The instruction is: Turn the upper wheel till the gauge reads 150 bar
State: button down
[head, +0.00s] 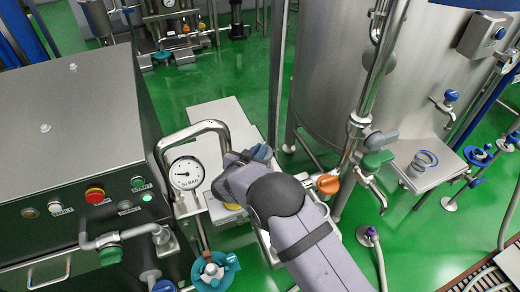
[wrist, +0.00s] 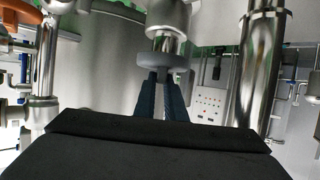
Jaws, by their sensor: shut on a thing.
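The round white gauge (head: 186,173) faces me in the head view, beside a bent steel pipe. Its dark needle points to the left, but the figures are too small to read. My gripper (head: 248,158) is just right of the gauge. In the wrist view, the two dark fingers of my gripper (wrist: 163,80) are shut on the grey rim of a wheel (wrist: 164,61), which I take to be the upper wheel. In the head view my gripper and arm largely hide this wheel. A teal wheel (head: 210,272) sits lower, below the gauge.
A steel control cabinet (head: 75,110) with buttons stands at the left. A large steel tank (head: 330,90) stands behind my gripper, with a vertical pipe (head: 378,60) and an orange handle (head: 327,184) to the right. Green floor (head: 215,80) shows between them.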

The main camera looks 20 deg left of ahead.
jog(key=shift+w+r, duration=0.1)
jog(key=shift+r, duration=0.1)
jog(key=c, duration=1.8)
grip_release()
jog(key=shift+f, duration=0.1)
jog(key=shift+b+v, duration=0.95)
jog(key=shift+v, duration=2.75)
